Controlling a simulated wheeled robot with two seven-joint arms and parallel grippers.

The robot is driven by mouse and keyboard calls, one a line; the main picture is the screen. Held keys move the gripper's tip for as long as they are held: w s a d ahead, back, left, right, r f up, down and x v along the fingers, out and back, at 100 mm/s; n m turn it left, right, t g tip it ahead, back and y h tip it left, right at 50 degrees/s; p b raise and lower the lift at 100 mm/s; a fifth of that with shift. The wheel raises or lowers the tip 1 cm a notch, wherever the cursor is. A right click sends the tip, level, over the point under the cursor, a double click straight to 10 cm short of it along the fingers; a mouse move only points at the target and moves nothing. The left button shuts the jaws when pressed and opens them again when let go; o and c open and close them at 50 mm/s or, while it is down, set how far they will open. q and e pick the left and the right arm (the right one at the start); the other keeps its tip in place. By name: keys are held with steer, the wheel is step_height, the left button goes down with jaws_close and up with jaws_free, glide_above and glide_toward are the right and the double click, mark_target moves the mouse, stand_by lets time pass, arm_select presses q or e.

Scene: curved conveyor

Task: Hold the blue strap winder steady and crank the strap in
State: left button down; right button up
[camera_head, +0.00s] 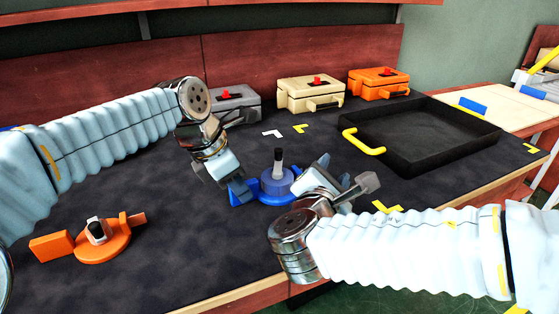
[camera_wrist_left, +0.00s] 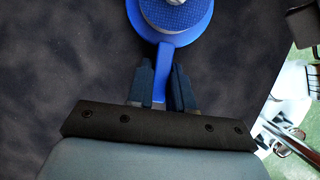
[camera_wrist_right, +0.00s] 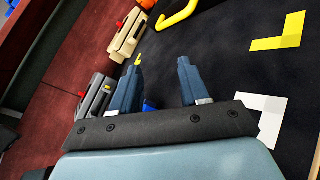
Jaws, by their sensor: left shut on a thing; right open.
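The blue strap winder (camera_head: 277,187) sits on the dark mat near the middle of the head view, with an upright dark crank knob (camera_head: 278,160) on top. My left gripper (camera_head: 241,190) is shut on its blue handle, which runs between the fingers in the left wrist view (camera_wrist_left: 164,62). My right gripper (camera_head: 332,170) is open and empty, just right of the winder and apart from the knob. In the right wrist view its spread fingers (camera_wrist_right: 156,80) show a small bit of blue between them. No strap can be made out.
An orange winder (camera_head: 102,243) lies at the left front. Grey (camera_head: 233,100), cream (camera_head: 310,93) and orange (camera_head: 379,83) cases stand along the back. A black tray (camera_head: 480,122) with a yellow handle (camera_head: 363,142) is at the right. Yellow and white corner marks lie on the mat.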

mark_target(281, 157)
steer(key=s+a+n+t+y, duration=0.1)
steer(key=a+n+y, duration=0.1)
steer(key=a+n, duration=0.1)
steer(key=s+a+n+t+y, duration=0.1)
steer(key=s+a+n+y, duration=0.1)
steer(key=n, duration=0.3)
steer(key=s+a+f+n+y, duration=0.1)
steer(key=s+a+n+y, duration=0.1)
steer(key=a+n, duration=0.2)
steer(key=shift+s+t+y, duration=0.2)
steer(key=shift+t+y, duration=0.2)
steer(key=shift+w+a+f+n, duration=0.1)
steer(key=shift+w+a+n, duration=0.05)
steer(key=shift+w+n, duration=0.2)
steer(key=w, duration=1.1)
steer(key=shift+a, duration=0.15)
jaws_close()
steer(key=shift+d, duration=0.2)
